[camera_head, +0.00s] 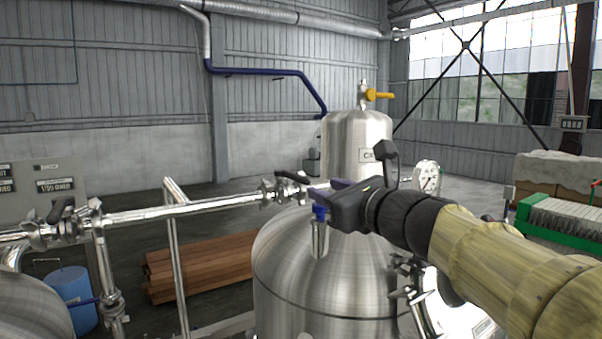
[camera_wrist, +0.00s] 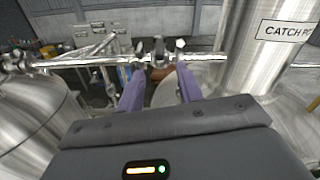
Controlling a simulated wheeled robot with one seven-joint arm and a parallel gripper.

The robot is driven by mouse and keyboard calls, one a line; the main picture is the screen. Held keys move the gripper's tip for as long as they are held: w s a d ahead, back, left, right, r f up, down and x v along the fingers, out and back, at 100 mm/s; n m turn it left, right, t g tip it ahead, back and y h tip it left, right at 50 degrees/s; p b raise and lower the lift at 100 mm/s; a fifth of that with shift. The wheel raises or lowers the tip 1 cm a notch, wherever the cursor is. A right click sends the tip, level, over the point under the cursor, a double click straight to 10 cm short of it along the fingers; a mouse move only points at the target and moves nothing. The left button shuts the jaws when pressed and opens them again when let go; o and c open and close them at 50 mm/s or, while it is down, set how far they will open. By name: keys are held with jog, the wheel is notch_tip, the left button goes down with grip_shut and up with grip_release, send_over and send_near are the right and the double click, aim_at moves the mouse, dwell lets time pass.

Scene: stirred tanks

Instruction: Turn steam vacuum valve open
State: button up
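A steel pipe valve with a dark lever (camera_head: 292,176) sits at the right end of the horizontal pipe, above the large tank. No label on it is readable, so I cannot tell for sure that it is the steam vacuum valve. My gripper (camera_head: 316,189) is just right of this valve in the head view. In the wrist view my gripper (camera_wrist: 159,84) has its two purple fingers spread, with nothing visible held between them. The valve (camera_wrist: 159,52) shows just beyond and between the fingertips, apparently apart from them. My gripper and arm hide part of the tank top.
The catch pot (camera_head: 358,140) rises behind my gripper, with a yellow-handled valve (camera_head: 378,95) on top. A gauge (camera_head: 427,176) is to its right. Another black-handled valve (camera_head: 62,210) sits on the pipe at left. Wooden beams (camera_head: 200,265) lie on the floor behind.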

aim_at(297, 178)
jog(key=p+x, duration=0.3)
jog(key=x, duration=0.8)
jog(key=shift+a, duration=0.15)
grip_shut()
